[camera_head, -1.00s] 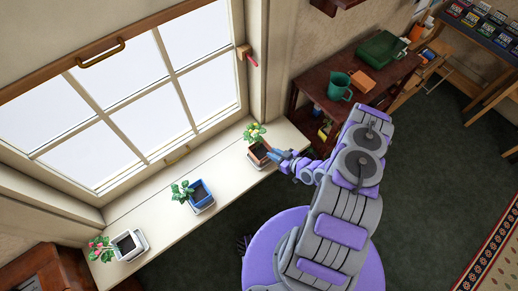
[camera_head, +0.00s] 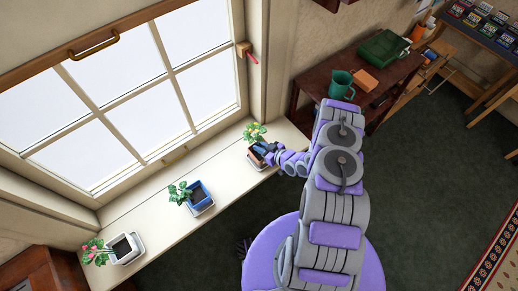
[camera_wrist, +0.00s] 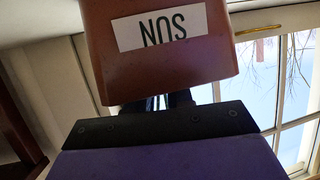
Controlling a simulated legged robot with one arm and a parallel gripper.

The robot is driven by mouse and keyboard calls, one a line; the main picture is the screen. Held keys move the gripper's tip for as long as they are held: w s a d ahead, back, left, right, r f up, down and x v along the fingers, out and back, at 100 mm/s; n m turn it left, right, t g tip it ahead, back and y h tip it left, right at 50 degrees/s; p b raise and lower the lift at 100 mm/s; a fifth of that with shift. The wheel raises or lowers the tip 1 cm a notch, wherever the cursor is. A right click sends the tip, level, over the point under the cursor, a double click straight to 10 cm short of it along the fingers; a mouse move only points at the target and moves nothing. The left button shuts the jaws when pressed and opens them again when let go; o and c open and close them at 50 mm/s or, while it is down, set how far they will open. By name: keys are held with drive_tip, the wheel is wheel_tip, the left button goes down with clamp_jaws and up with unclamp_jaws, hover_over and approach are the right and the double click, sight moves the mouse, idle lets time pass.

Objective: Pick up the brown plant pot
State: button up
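The brown plant pot (camera_head: 255,160) is at the right end of the white window sill, with a leafy green plant (camera_head: 254,132) in it. My gripper (camera_head: 265,151) is at the pot's right side, over its rim. In the wrist view the brown pot (camera_wrist: 165,68) fills the upper middle, with a white label whose lettering is upside down. My dark fingers (camera_wrist: 167,101) pass behind the pot's edge. Their tips are hidden, so I cannot tell whether they are closed on it.
A blue pot (camera_head: 200,194) and a white pot (camera_head: 124,249), each with a plant, stand on the sill (camera_head: 228,178) to the left. The window (camera_head: 110,100) is behind. A dark wooden table (camera_head: 325,78) with a green jug (camera_head: 341,84) is at the right.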

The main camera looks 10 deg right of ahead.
drive_tip(key=shift+c, duration=0.5)
clamp_jaws()
drive_tip(key=shift+r, duration=0.15)
